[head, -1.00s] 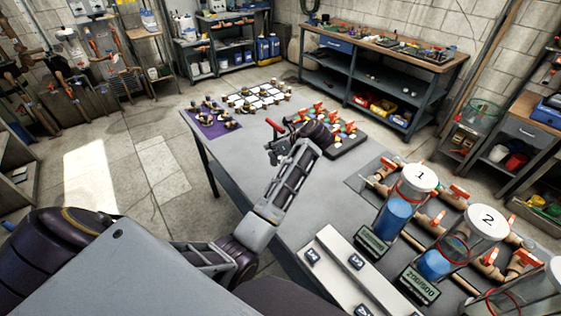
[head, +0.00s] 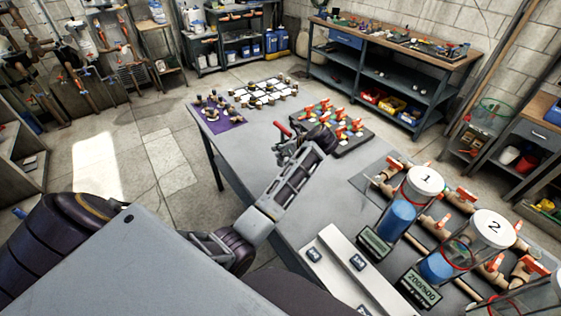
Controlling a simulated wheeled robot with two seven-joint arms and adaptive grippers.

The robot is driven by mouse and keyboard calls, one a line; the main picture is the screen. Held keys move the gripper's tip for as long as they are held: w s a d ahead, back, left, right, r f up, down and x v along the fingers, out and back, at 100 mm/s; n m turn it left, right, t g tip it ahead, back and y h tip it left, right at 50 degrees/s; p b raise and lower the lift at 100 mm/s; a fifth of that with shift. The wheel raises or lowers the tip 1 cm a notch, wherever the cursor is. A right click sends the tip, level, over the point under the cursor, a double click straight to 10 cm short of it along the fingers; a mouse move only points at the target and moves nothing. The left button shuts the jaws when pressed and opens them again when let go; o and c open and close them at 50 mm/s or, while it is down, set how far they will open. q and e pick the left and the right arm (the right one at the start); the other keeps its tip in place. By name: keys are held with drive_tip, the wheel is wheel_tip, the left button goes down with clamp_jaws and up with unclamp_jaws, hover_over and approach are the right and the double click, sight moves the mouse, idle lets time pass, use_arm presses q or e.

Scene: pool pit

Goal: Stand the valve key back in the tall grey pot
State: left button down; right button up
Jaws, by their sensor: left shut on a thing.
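My left gripper (head: 283,146) is over the far part of the grey table, just left of the board with red-handled pieces. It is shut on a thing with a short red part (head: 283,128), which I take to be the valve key. Most of the key is hidden or too small to make out. I cannot make out a tall grey pot in this view. My right gripper is not in view.
On the grey table (head: 262,160) stand a purple mat (head: 236,122), a board of red-handled pieces (head: 354,140), clear cylinders marked 1 (head: 424,182) and 2 (head: 494,229) among pipes, and a white block (head: 337,255). A dark workbench (head: 385,62) stands behind.

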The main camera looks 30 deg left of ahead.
sight(281, 162)
use_arm(q)
drive_tip(key=shift+f, duration=1.35)
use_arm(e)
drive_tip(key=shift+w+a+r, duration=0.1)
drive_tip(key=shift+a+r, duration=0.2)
use_arm(q)
drive_tip(key=shift+f, duration=0.1)
drive_tip(key=shift+f+p, duration=0.5)
drive_tip(key=shift+f, duration=1.3)
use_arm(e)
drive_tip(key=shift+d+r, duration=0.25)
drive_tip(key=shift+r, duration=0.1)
use_arm(q)
drive_tip(key=shift+f, duration=0.15)
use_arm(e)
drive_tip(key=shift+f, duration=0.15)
